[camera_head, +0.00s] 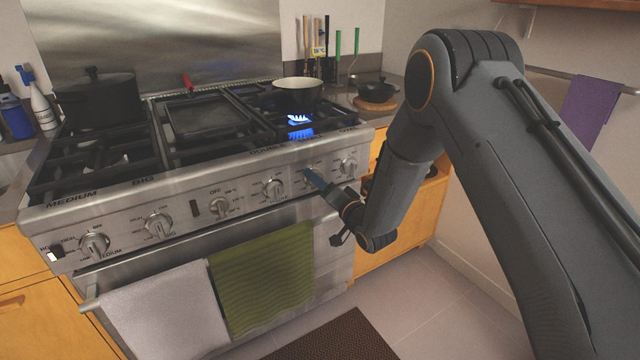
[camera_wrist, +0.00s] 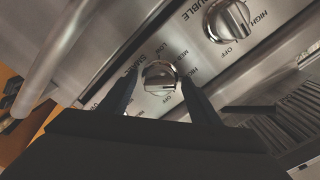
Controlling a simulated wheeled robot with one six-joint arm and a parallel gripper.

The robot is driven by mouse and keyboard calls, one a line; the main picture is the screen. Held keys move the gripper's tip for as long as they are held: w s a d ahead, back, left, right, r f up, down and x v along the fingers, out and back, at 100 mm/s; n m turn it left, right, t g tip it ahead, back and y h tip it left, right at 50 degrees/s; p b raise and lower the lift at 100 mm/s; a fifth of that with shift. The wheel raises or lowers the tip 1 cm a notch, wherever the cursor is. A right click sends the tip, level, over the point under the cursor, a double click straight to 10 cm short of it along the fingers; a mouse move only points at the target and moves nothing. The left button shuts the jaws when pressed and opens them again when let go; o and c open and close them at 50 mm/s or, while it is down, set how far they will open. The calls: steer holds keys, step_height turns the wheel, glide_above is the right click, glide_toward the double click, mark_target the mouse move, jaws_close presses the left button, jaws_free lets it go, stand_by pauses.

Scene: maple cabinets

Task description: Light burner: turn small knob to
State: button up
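The knob between my fingers (camera_wrist: 160,77) is a round metal dial with a bar grip. LOW, MED, HIGH and OFF are printed around it; its burner label is partly hidden and looks like SMALL. My gripper (camera_wrist: 156,88) is open, with one dark finger on each side of the knob. Gaps show between the fingers and the knob in the wrist view.
The DOUBLE knob (camera_wrist: 228,20) is beside this one. Another knob (camera_head: 348,165) is just right of my gripper. White (camera_head: 165,315) and green (camera_head: 263,275) towels hang from the oven handle. A black pot (camera_head: 98,100) stands at the left. The floor in front has a brown mat (camera_head: 335,338).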

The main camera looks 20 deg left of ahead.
steer(key=v, duration=0.8)
stand_by(0.4)
steer(key=w+d+r+h+p, duration=0.1)
steer(key=w+d+r+h, duration=0.15)
steer(key=d+h, duration=0.7)
steer(key=s+d+r+g+h+p, duration=0.1)
steer(key=s+d+g, duration=0.15)
steer(key=d, duration=0.55)
steer(key=s+d+g+h, duration=0.1)
steer(key=s+d, duration=0.2)
steer(key=d, duration=0.5)
steer(key=s+d+r+g, duration=0.1)
steer(key=s+d, duration=0.3)
steer(key=s, duration=0.5)
steer(key=s+d+r+g+h+p, duration=0.1)
steer(key=s+d+g, duration=0.3)
steer(key=s, duration=0.5)
steer(key=s+d+r+g+h+p, duration=0.1)
steer(key=s+d+r+g, duration=0.2)
steer(key=s, duration=0.7)
steer(key=shift+d+r, duration=0.15)
steer(key=shift+d, duration=1.1)
